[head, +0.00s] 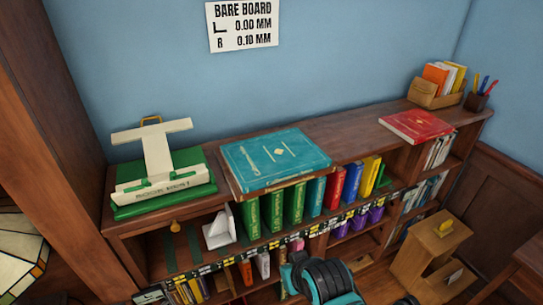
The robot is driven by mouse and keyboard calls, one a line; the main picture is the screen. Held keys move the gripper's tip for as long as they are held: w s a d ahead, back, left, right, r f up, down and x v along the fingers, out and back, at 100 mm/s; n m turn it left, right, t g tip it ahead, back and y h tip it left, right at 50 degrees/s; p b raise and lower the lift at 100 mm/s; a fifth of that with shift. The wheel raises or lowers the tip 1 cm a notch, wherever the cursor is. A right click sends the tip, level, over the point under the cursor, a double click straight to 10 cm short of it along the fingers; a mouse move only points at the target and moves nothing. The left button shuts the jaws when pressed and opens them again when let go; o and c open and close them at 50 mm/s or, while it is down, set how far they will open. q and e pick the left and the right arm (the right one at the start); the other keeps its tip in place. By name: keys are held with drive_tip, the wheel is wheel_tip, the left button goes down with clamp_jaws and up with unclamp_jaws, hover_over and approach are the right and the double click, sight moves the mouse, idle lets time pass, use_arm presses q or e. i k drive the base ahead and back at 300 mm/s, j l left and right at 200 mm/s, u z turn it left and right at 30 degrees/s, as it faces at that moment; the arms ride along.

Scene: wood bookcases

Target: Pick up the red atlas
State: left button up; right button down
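The red atlas (417,125) is most likely the large red book lying flat on the right part of the bookcase top in the head view. Its cover faces up and its near edge lies close to the front of the top. Nothing touches it from above. A black and teal part, which looks like one of my arm links, shows at the bottom middle, well below and left of the red book. No gripper fingers show, so neither gripper can be placed relative to the book.
A large teal book (278,159) lies flat on the bookcase top (345,137). A white T-shaped stand on a green base (163,207) is at left. A wooden organizer (433,97) and pen cup (476,101) stand behind the red book. A wooden box (432,252) stands below right.

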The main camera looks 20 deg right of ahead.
sight(416, 127)
drive_tip(key=z, duration=1.75)
